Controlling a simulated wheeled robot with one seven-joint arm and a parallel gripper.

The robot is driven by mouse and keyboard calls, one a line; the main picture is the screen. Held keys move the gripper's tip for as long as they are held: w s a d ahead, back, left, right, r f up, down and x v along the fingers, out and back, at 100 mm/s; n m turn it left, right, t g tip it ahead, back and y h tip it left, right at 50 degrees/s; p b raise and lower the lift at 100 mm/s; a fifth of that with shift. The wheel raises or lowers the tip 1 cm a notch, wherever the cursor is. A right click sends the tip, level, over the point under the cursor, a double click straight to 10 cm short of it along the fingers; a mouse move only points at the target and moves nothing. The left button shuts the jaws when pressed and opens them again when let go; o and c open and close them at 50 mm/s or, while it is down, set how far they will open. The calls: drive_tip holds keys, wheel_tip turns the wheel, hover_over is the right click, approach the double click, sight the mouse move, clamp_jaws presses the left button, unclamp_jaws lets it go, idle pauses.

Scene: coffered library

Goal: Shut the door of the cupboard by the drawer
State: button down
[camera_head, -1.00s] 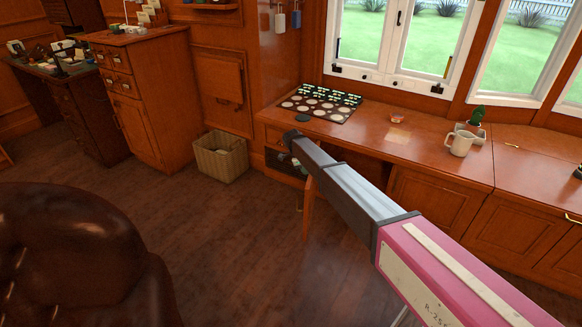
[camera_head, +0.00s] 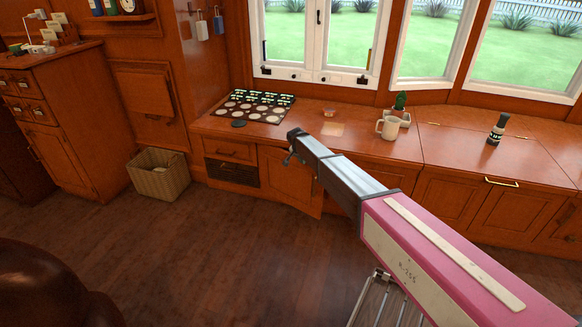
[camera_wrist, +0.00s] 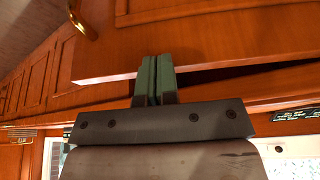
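The wooden cupboard door (camera_head: 285,183) is under the long counter, just right of the drawer (camera_head: 230,150). It stands ajar, its right edge swung out from the front. My gripper (camera_head: 290,156) is at the upper part of the door, below the counter edge. In the wrist view, my two green-grey fingers (camera_wrist: 154,77) are together, with nothing seen between them. They point at the door (camera_wrist: 220,38), near its edge; I cannot tell whether they touch. A dark gap shows between door and cabinet. A brass handle (camera_wrist: 83,20) shows at upper left. My arm hides part of the front.
The counter (camera_head: 350,148) holds a dark tray of round pieces (camera_head: 254,107), a mug (camera_head: 387,127), a small plant (camera_head: 399,104) and a bottle (camera_head: 497,129). A wicker basket (camera_head: 159,176) stands left on the floor. A brown leather chair (camera_head: 45,290) is at lower left. The floor between is clear.

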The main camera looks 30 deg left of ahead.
drive_tip(key=w, duration=0.6)
drive_tip(key=shift+w+n, duration=0.3)
drive_tip(key=shift+n, duration=0.1)
